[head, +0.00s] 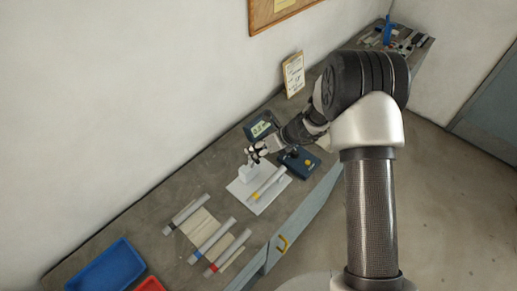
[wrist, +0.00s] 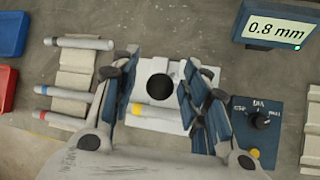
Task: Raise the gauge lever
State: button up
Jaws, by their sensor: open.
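My gripper (wrist: 162,56) is open, with its two dark blue fingers either side of a white gauge block (wrist: 159,68) with a round black face. In the head view my gripper (head: 257,152) is just above the white block (head: 246,174). I cannot tell whether the fingers touch it. The block stands on a white plate (head: 243,197). I cannot make out a separate lever on it; the fingers and block may hide it. A grey tube with a yellow band (head: 268,183) lies on the plate beside the block. A display (wrist: 278,27) reads 0.8 mm.
A blue control box (wrist: 252,133) with a black knob and yellow button sits to the right. Several banded grey tubes (head: 212,238) lie on a pale rack to the left. A blue tray (head: 106,268) and red tray (head: 149,284) are further left. A wall stands behind the bench.

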jog(key=v, duration=1.2)
dwell(0.3)
